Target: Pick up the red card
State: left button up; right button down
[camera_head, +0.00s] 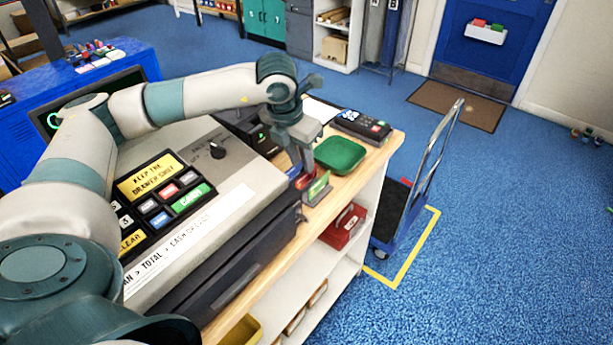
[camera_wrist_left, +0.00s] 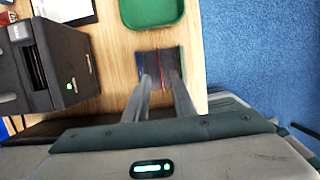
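A red card (camera_head: 305,181) stands on edge in a small dark holder on the wooden counter, close beside a green card (camera_head: 317,188). In the left wrist view the red card (camera_wrist_left: 158,62) is a thin red line seen edge-on. My left gripper (camera_head: 303,167) points down right over the holder. In the left wrist view its two fingers (camera_wrist_left: 161,80) are apart, one to each side of the red line, with nothing clearly held. Whether they touch the card cannot be told. My left gripper hides part of the cards in the head view. My right gripper is not in view.
A green tray (camera_head: 340,154) lies just behind the holder, with a card terminal (camera_head: 362,125) beyond it. A black printer (camera_wrist_left: 50,65) stands to the left. The large cash register (camera_head: 190,190) fills the counter's near side. The counter edge is close on the right.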

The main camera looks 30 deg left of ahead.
aim_at(307, 179)
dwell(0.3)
pick_arm(q)
jog(key=shift+p+x, duration=0.85)
jog(key=shift+p, duration=0.05)
jog(key=shift+p+x, duration=0.5)
jog(key=shift+x, duration=0.55)
jog(key=shift+w+f, duration=0.2)
jog(key=shift+f, duration=0.5)
jog(key=shift+c, duration=0.7)
grip_shut()
